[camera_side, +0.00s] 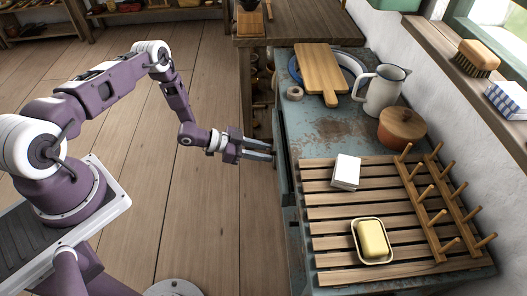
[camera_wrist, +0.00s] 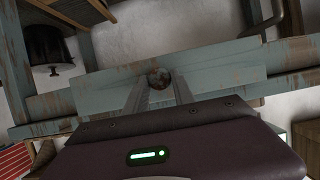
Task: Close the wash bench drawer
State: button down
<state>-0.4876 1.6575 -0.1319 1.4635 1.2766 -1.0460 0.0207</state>
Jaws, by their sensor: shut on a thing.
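The wash bench (camera_side: 335,128) is a worn blue-grey bench along the wall in the side view. Its drawer front (camera_side: 282,166) is on the bench's left side, seen nearly edge-on; I cannot tell how far it stands out. In the wrist view the drawer front (camera_wrist: 225,75) is a pale blue-grey panel with a round, rusty knob (camera_wrist: 158,76) in the middle. My gripper (camera_side: 272,151) is level with the drawer front, and its two fingers (camera_wrist: 157,92) are shut on the knob, one on each side. The inside of the drawer is hidden.
On the bench are a cutting board (camera_side: 321,72), a jug (camera_side: 385,90), a lidded pot (camera_side: 402,128), and a slatted rack (camera_side: 325,215) with a white block (camera_side: 346,171) and a butter dish (camera_side: 371,240).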

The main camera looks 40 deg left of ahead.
aim_at(276, 151)
dwell(0.5)
jog(key=shift+w+d+r, duration=0.1)
jog(key=shift+w+d, duration=1.6)
jog(key=c, duration=1.1)
grip_release()
jog(key=v, duration=0.7)
jog(key=shift+s+a, duration=0.1)
